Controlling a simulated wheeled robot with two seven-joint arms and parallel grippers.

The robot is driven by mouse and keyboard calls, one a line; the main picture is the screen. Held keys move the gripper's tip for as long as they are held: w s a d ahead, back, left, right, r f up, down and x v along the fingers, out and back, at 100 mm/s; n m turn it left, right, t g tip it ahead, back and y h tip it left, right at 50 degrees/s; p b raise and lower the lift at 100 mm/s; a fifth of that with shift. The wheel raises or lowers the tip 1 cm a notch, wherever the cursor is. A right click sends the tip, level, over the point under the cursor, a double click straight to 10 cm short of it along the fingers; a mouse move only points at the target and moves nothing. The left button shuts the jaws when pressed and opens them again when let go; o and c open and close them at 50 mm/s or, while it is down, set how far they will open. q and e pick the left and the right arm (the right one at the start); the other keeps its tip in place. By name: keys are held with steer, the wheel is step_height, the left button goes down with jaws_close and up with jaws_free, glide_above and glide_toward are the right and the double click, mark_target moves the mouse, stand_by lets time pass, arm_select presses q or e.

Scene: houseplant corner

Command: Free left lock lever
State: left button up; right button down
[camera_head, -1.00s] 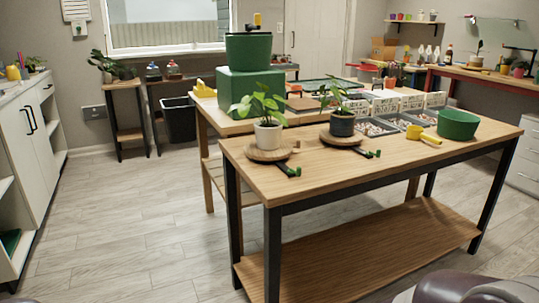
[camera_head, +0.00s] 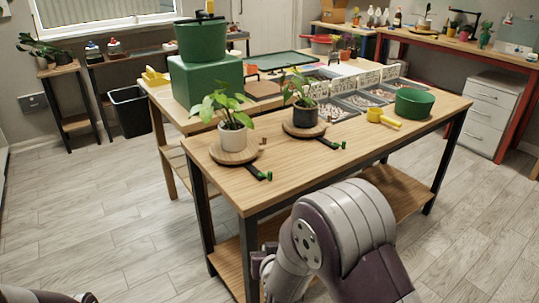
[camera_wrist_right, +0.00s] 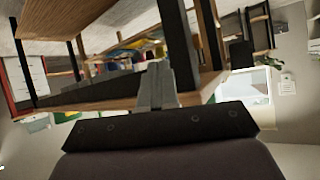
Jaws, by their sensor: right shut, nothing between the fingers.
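The left lock lever (camera_head: 258,173) is a short black bar with a green tip. It sticks out at the table's front edge from under a round wooden turntable (camera_head: 216,157) bearing a leafy plant in a white pot (camera_head: 233,138). A matching right lever (camera_head: 330,143) sits by the second turntable (camera_head: 289,130), under a plant in a dark pot (camera_head: 304,114). My right arm is in front of the table, below the levers. In the wrist view my right gripper (camera_wrist_right: 157,85) is shut and empty, apart from the levers. My left gripper is out of view.
The wooden table (camera_head: 270,201) has dark legs and a lower shelf. Trays and a green box (camera_head: 205,80) are behind. The floor left of the table is clear.

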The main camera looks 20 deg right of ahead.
mark_target(270, 177)
arm_select(q)
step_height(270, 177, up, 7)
steer(key=p, duration=0.3)
steer(key=shift+p, duration=0.4)
arm_select(e)
step_height(270, 177, up, 9)
steer(key=w+d+m+t+h, duration=0.1)
steer(key=t+h, duration=0.2)
steer(key=t, duration=0.2)
steer(key=shift+w+r+t+h, duration=0.2)
steer(key=shift+t+h, duration=0.1)
steer(key=shift+t, duration=0.1)
arm_select(q)
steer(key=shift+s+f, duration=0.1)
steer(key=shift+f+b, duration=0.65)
steer(key=shift+b, duration=0.05)
arm_select(e)
steer(key=x, duration=1.4)
